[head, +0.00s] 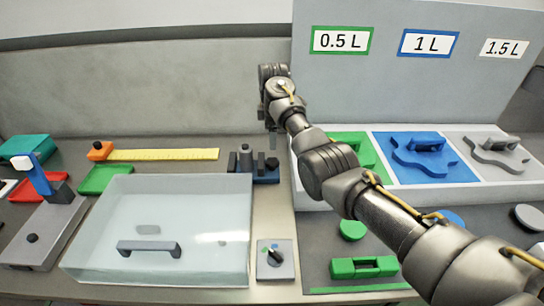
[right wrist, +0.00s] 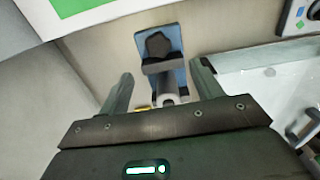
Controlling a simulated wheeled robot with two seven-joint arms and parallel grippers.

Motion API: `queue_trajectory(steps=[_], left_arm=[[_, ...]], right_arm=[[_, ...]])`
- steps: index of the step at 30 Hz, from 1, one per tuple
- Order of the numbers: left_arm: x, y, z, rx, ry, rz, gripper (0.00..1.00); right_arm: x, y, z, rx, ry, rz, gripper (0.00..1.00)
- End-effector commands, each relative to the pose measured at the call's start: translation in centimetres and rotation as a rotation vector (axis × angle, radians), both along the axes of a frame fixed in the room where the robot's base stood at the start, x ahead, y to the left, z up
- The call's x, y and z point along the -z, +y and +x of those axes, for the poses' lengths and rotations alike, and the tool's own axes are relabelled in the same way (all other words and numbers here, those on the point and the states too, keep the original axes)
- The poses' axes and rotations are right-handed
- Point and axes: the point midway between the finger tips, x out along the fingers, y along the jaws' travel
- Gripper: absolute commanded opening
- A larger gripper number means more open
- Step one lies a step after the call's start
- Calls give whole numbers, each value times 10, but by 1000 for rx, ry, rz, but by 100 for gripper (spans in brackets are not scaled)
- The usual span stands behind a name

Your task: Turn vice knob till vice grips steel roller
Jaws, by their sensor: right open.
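The small vice with a blue base (head: 266,178) stands behind the right end of the clear box, and its dark jaws show above the base. In the right wrist view the vice's blue plate (right wrist: 172,37) carries a dark lobed knob (right wrist: 158,45). A pale steel roller (right wrist: 168,86) shows below the knob by a dark jaw block; I cannot tell whether the jaws touch it. My right gripper (head: 272,138) hangs over the vice, pointing down. In the right wrist view my right gripper (right wrist: 164,76) is open, with nothing held between its fingers. My left gripper is out of view.
A clear box (head: 190,210) with a dark handle stands left of the vice. A switch plate (head: 276,258) lies right of the box. A partitioned tray (head: 480,178) with green, blue and grey sections is at right. A yellow ruler (head: 165,155) lies behind the box.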

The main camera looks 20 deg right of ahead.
Motion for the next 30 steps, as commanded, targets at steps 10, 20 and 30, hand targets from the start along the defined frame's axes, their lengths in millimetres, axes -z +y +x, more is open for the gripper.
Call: queue_trajectory(steps=[10,20,30], left_arm=[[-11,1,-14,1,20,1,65],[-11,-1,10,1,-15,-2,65],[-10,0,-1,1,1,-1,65]], right_arm=[[61,-2,1,4,9,0,65],[101,-3,2,4,4,-1,65],[104,-3,2,4,4,-1,65]])
